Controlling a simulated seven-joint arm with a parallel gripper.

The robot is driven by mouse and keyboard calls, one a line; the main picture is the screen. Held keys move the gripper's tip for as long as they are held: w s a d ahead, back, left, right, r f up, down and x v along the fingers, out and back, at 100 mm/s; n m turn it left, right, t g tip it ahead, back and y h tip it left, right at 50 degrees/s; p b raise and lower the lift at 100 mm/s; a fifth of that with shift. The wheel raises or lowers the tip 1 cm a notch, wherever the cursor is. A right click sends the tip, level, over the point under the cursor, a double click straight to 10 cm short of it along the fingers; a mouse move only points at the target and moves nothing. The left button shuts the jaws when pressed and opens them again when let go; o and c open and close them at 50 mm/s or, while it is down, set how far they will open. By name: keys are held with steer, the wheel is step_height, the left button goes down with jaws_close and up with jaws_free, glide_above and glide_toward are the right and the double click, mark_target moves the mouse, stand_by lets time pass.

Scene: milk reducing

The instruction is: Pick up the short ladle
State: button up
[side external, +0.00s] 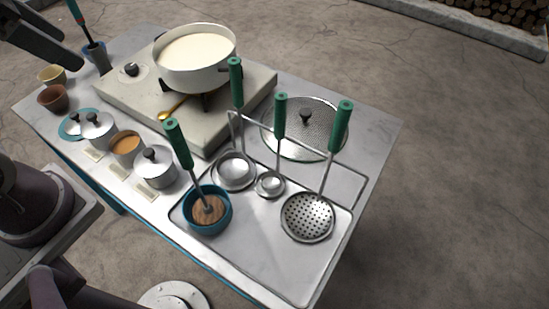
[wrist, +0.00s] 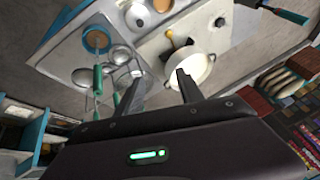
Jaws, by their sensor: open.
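Three green-handled utensils stand in a wire rack on the metal tray (side external: 265,255) in the side view. The middle one is a small-bowled ladle (side external: 270,184), which looks the shortest. To its left is a larger ladle (side external: 234,171), and to its right a perforated skimmer (side external: 308,217). The skimmer also shows in the wrist view (wrist: 82,77); the small ladle is hard to tell apart there. My gripper (wrist: 160,77) is open and empty, above the table and apart from the utensils. In the side view, part of it shows at the top left, cut off by the edge.
A white pot (side external: 196,60) of milk sits on the stove block. A blue bowl (side external: 207,222) with a green-handled tool is at the tray's left. A round mesh lid (side external: 325,140) lies behind the rack. Small lidded pots (side external: 155,170) line the left side. The tray's front is clear.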

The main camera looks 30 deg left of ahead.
steer(key=w+m+t+y, duration=0.2)
steer(key=w+m, duration=0.6)
steer(key=m, duration=0.2)
steer(key=m+t+h, duration=0.5)
steer(key=m+h, duration=0.2)
steer(key=m, duration=1.9)
glide_above(276, 121)
steer(key=d, duration=0.1)
steer(key=shift+n+t+y, duration=0.3)
steer(key=shift+n+y, duration=0.1)
steer(key=shift+n, duration=0.1)
steer(key=f, duration=1.3)
steer(key=a+f, duration=0.1)
steer(key=f, duration=0.6)
steer(key=shift+w+f, duration=0.3)
steer(key=shift+w, duration=0.1)
steer(key=x, duration=0.3)
steer(key=shift+d+r, duration=0.1)
steer(key=shift+r, duration=0.2)
steer(key=shift+c, duration=0.5)
jaws_close()
